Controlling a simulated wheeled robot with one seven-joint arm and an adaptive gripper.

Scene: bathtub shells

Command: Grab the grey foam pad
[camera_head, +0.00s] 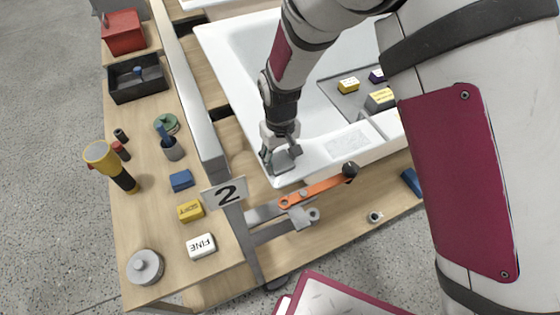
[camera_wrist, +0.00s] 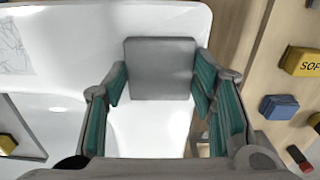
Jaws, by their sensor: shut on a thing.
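The grey foam pad (camera_wrist: 160,68) is a flat, square grey piece between the two fingers of my gripper (camera_wrist: 158,88) in the wrist view. The teal-lined fingers touch its left and right edges. In the head view my gripper (camera_head: 277,156) is low over the near left corner of the white bathtub shell (camera_head: 240,80), and the pad (camera_head: 287,161) shows at its tips. I cannot tell whether the pad rests on the shell's rim or is just above it.
Left on the wooden bench (camera_head: 150,215) are a yellow block (camera_head: 190,211), a white FINE block (camera_head: 201,246), a blue block (camera_head: 181,181) and a black bin (camera_head: 137,78). An orange-handled clamp (camera_head: 318,190) stands close in front of my gripper.

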